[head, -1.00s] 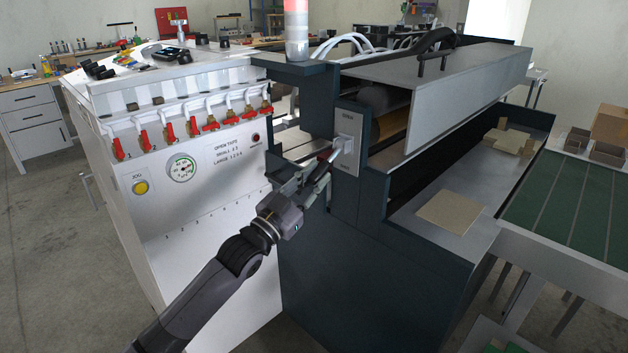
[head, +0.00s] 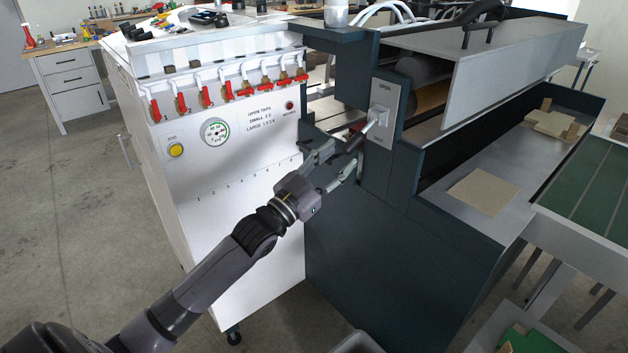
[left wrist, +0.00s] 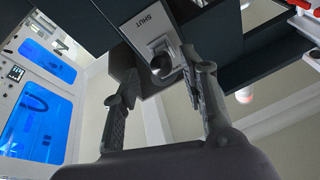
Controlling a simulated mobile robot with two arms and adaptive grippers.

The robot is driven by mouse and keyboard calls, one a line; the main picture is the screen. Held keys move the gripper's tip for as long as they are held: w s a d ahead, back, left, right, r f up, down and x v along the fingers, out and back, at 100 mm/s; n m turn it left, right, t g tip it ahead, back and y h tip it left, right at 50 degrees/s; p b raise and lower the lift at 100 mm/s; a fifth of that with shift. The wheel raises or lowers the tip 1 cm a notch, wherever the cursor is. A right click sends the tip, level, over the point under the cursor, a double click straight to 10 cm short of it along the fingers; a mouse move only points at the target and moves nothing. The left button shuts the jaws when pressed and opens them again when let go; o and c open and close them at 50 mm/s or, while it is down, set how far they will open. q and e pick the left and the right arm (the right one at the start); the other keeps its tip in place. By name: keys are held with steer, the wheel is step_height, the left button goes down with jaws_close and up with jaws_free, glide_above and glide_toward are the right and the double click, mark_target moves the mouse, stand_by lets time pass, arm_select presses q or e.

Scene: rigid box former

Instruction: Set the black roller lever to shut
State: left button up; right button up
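The black roller lever (head: 355,137) sticks out from a light plate (head: 383,132) on the dark machine, slanting down and to the left in the head view. The plate's upper end is marked OPEN. In the left wrist view the plate reads SHUT (left wrist: 150,23), and the lever's dark round end (left wrist: 161,64) shows nearly end-on beyond the fingers. My left gripper (head: 335,165) is open and empty, just below and left of the lever's end in the head view. Contact cannot be made out. My right gripper is not in view.
A white cabinet (head: 230,185) with red-handled taps (head: 228,92), a gauge and a yellow button stands left of the lever. The slanted grey cover (head: 520,60) and a bed with a flat board (head: 483,191) lie to the right. Open floor (head: 60,230) is at far left.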

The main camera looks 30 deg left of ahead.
arm_select(q)
steer(key=v, duration=0.8)
steer(key=shift+s+f, duration=0.1)
